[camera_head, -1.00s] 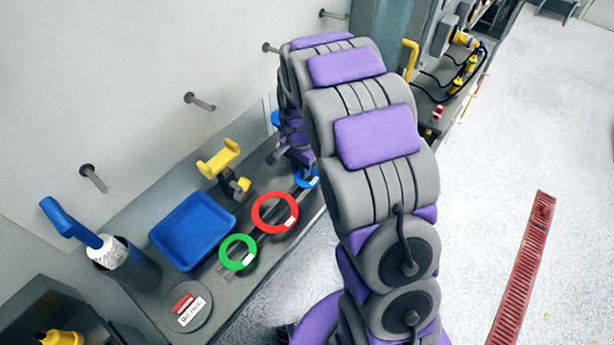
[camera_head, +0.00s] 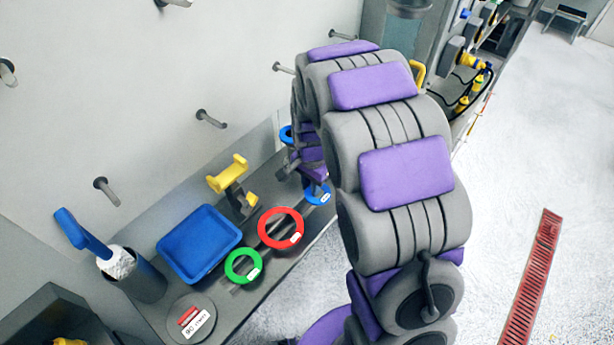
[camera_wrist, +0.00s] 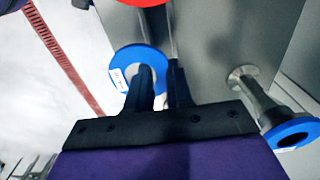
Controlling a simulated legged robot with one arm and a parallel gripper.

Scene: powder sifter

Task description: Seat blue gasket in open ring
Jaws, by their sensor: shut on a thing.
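The blue gasket (camera_wrist: 122,61) is a flat ring with a white label in the wrist view. It also shows in the head view (camera_head: 317,195), just below my gripper. My gripper (camera_wrist: 160,70) is shut on the gasket's rim, with the dark fingers covering part of the ring. A second blue ring (camera_wrist: 291,132) with a pale label is at the lower right of the wrist view, at the end of a grey post. It shows in the head view (camera_head: 286,134) behind my gripper. I cannot tell which part is the open ring.
A red ring (camera_head: 263,228) and a green ring (camera_head: 230,267) lie on the grey bench (camera_head: 238,312). A blue tray (camera_head: 199,244), a yellow-topped stand (camera_head: 228,174) and a cylinder with a blue-handled tool (camera_head: 85,235) are close by. Pegs project from the wall behind.

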